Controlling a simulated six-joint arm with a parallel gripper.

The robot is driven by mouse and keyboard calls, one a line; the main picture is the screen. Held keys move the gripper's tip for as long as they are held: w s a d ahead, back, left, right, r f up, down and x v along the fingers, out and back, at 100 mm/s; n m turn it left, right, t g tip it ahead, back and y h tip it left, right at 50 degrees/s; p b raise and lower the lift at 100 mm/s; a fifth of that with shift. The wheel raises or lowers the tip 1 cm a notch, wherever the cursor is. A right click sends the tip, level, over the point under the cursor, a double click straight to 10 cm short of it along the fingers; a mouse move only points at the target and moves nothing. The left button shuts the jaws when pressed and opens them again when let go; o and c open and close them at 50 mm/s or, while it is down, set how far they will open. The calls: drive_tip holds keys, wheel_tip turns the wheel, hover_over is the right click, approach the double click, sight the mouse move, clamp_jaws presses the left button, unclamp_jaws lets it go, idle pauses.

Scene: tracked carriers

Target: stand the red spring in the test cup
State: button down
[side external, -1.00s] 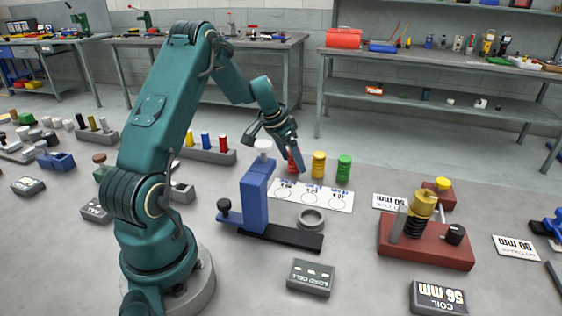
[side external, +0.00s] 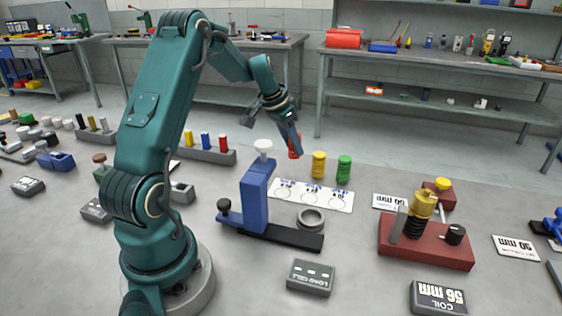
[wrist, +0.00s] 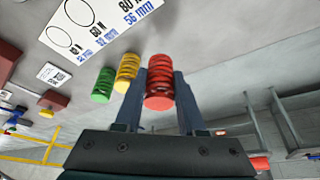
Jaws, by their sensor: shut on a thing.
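The red spring (side external: 295,148) is held between the fingers of my gripper (side external: 291,136), raised above the bench behind the blue stand. In the wrist view the red spring (wrist: 160,84) sits upright between the two fingers, which close on its sides. The test cup looks to be the low grey ring (side external: 311,218), open at the top and empty, by the black bar of the blue stand. My gripper is above and behind it, apart from it. The cup does not show in the wrist view.
A blue stand (side external: 256,199) with a white knob rises left of the cup. Yellow (side external: 318,165) and green (side external: 343,169) springs stand behind a white card (side external: 325,196) with circles. A red fixture (side external: 425,250) stands right. A load cell box (side external: 311,277) lies in front.

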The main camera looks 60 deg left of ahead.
wheel_tip(320, 180, up, 5)
drive_tip(key=shift+f, duration=0.15)
drive_tip(key=shift+r, duration=0.3)
drive_tip(key=shift+s+r+m, duration=0.1)
drive_tip(key=shift+m, duration=0.3)
drive_tip(key=shift+s+d+f+m+g+h, duration=0.4)
drive_tip(key=shift+s+d+f+m+h, duration=0.5)
drive_tip(key=shift+d+m, duration=1.65)
drive_tip(key=shift+s+d+f+m+g+h, duration=0.55)
drive_tip(key=shift+s+d+m, duration=0.8)
drive_tip(key=shift+d, duration=1.95)
drive_tip(key=shift+s+d+f+m+g+h, duration=0.25)
drive_tip(key=shift+s+d+f+m+h, duration=0.55)
drive_tip(key=shift+d+m, duration=1.9)
drive_tip(key=shift+n, duration=0.3)
drive_tip(key=shift+w+d+f, duration=0.1)
drive_tip(key=shift+d+f, duration=0.05)
drive_tip(key=shift+f, duration=0.95)
drive_tip(key=shift+d+f, duration=0.1)
drive_tip(key=shift+f, duration=1)
drive_tip(key=shift+c, duration=2.1)
unclamp_jaws()
